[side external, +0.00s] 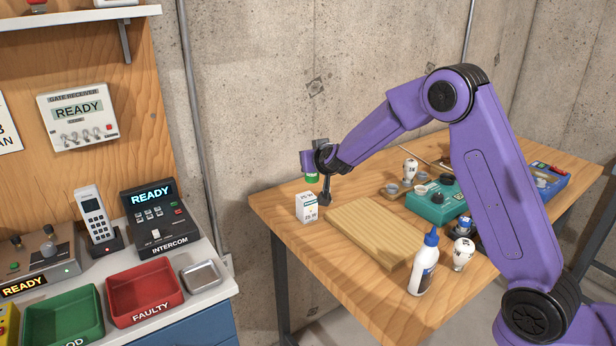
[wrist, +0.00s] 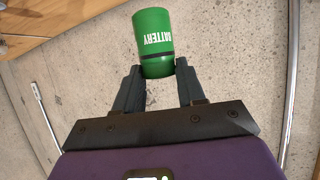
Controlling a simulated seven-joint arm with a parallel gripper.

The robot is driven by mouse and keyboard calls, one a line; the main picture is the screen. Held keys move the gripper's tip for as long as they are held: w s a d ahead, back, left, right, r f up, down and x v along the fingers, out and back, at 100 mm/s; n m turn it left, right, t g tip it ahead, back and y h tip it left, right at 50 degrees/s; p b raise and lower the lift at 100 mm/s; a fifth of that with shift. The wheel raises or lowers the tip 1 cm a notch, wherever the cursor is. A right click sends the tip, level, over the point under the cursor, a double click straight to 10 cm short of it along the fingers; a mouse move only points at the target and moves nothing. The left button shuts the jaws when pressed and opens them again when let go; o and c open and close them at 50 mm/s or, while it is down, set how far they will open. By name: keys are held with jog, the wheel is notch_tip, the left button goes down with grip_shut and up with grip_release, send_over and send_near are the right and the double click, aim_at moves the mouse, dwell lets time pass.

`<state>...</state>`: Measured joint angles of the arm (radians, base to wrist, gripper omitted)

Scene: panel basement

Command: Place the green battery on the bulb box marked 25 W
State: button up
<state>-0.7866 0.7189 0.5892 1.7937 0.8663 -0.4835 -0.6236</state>
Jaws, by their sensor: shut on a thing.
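The green battery (wrist: 154,40) is held between the two dark fingertips of my gripper (wrist: 157,70) in the wrist view, with its white lettering facing the camera. In the side view a small patch of its green (side external: 312,178) shows by my wrist, partly covered by the hand. A white bulb box (side external: 306,207) with blue-green print stands upright at the table's left end. The battery is above the box and apart from it. The print on the box is too small to read for certain.
A wooden board (side external: 375,233) lies right of the box. A glue bottle (side external: 425,262), a bulb (side external: 463,254) and a teal device (side external: 435,200) stand further right. A concrete wall rises behind the table (side external: 275,205). The bench at left holds red and green trays.

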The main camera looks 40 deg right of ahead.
aim_at(310, 176)
jog(key=shift+w+a+f, duration=0.1)
jog(key=shift+w+f, duration=0.9)
jog(key=shift+f, duration=0.15)
jog(key=shift+w+f, duration=0.1)
jog(key=shift+f, duration=1.55)
jog(key=shift+f, duration=0.1)
jog(key=o, duration=1.1)
jog(key=shift+f, duration=0.1)
jog(key=shift+o, duration=0.2)
jog(key=shift+s+a+r, duration=0.1)
jog(key=shift+s+r, duration=0.1)
jog(key=shift+r, duration=0.1)
jog(key=v, duration=1.1)
jog(key=shift+s, duration=0.2)
